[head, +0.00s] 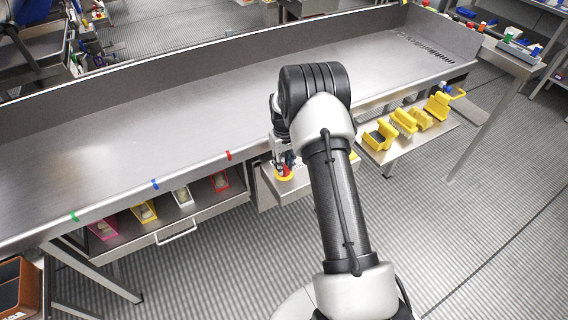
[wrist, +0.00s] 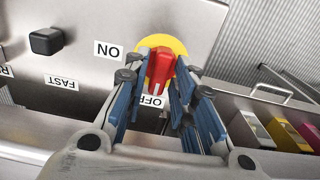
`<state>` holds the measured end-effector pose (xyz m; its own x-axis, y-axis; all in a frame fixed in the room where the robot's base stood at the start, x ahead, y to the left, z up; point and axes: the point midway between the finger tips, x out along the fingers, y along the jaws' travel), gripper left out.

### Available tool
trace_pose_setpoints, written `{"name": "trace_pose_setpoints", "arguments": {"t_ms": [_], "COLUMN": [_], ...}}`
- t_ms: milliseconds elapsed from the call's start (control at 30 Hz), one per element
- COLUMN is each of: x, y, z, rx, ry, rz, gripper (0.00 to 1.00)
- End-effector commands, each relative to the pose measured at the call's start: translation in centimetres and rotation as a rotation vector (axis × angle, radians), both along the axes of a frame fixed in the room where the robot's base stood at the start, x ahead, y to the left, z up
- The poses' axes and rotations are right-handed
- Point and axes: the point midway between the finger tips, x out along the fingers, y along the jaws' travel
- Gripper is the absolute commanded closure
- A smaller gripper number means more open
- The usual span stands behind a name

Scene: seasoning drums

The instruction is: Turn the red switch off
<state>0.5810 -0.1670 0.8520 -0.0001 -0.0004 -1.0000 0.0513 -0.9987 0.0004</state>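The red switch (wrist: 161,66) sits on a yellow disc (wrist: 164,42) on a grey metal panel (wrist: 90,15) in the wrist view. Its handle has a white mark at its lower end, which points down toward the OFF label (wrist: 152,101). The ON label (wrist: 108,50) is to its upper left. My gripper (wrist: 160,72) is open, with blue-padded fingers on either side of the handle. I cannot tell whether they touch it. In the head view, the yellow disc (head: 285,177) shows below my gripper, and my arm partly hides the panel.
A black knob (wrist: 46,41) and a FAST label (wrist: 61,82) are left of the switch. Floor at right is clear.

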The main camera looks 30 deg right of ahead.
Motion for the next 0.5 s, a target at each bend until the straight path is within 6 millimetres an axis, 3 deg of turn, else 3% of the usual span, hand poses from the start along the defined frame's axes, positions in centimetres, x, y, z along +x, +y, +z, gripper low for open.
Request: {"name": "trace_pose_setpoints", "arguments": {"t_ms": [100, 500], "x": [0.00, 0.06], "y": [0.00, -0.02], "z": [0.00, 0.65], "rx": [0.000, 0.000], "ry": [0.000, -0.002], "rz": [-0.001, -0.002], "gripper": [0.65, 0.65]}}
